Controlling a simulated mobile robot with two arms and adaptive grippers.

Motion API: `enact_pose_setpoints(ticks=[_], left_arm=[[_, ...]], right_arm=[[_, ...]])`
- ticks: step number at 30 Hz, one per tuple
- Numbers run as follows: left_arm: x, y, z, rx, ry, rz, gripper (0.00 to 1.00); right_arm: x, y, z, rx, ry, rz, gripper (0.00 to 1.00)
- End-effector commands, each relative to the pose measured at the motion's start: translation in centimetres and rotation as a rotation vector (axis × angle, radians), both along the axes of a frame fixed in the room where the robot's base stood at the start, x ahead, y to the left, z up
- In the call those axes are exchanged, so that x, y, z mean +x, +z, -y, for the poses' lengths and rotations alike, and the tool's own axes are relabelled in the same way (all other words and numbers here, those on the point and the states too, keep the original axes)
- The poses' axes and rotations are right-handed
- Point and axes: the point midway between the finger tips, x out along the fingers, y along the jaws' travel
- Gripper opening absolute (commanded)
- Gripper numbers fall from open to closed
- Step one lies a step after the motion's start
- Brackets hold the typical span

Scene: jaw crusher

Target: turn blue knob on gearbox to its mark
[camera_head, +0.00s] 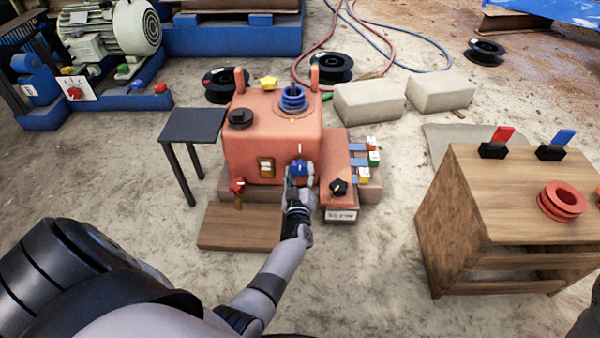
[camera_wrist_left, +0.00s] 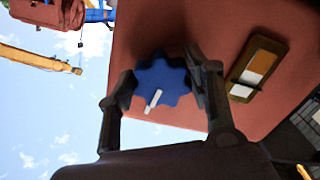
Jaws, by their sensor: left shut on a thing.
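The gearbox (camera_head: 262,137) is a salmon-red block standing on the ground in the middle of the head view. The blue knob (camera_head: 299,167) is on its front face, low on the right. In the left wrist view the blue knob (camera_wrist_left: 162,84) has a lobed rim and a white pointer line. My left gripper (camera_head: 300,178) is at the knob, and its two fingers (camera_wrist_left: 160,90) are closed on opposite sides of the rim. A short pale mark (camera_head: 299,148) shows on the face just above the knob. My right gripper is not in view.
A red star handle (camera_head: 237,186) and a black knob (camera_head: 338,187) are low on either side. A wooden table (camera_head: 450,215) stands at right, a small dark table (camera_head: 192,126) at left.

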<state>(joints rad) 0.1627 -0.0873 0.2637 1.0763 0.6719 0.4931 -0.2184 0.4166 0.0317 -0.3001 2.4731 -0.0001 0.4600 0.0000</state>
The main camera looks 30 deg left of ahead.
Motion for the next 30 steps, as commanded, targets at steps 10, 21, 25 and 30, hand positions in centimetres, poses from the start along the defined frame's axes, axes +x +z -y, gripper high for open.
enact_pose_setpoints(ticks=[10, 21, 25, 30], left_arm=[[0.05, 0.04, 0.02, -0.084, 0.0, 0.052, 0.19], [0.05, 0.05, 0.02, -0.09, 0.0, 0.055, 0.19], [0.05, 0.05, 0.02, -0.09, 0.0, 0.055, 0.53], [0.04, 0.05, 0.03, -0.09, 0.0, 0.055, 0.64]], right_arm=[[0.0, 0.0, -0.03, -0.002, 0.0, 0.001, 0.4], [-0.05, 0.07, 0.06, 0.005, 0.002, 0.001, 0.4], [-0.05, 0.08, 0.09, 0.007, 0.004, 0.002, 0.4], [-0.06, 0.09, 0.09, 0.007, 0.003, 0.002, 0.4]])
